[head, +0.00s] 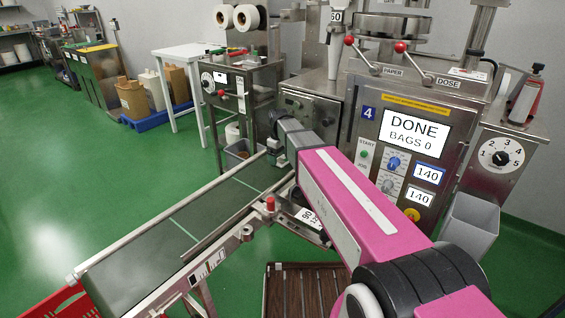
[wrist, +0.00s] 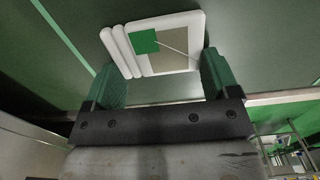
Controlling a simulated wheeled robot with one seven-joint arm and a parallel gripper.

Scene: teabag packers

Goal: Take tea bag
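In the wrist view a white tea bag (wrist: 174,44) with a green square tag and a thin string lies on the dark green conveyor belt (wrist: 262,50). My gripper (wrist: 161,62) is over it with its two green fingers wide apart, one near each side of the bag. I cannot tell whether the fingers touch it. In the head view my gripper (head: 275,155) is low at the far end of the conveyor belt (head: 130,262). The bag is not visible there, hidden by my arm.
A slatted brown tray (head: 300,290) is below the conveyor, a red crate (head: 58,305) at lower left. A grey bin (head: 468,225) is at right. The green floor at left is clear.

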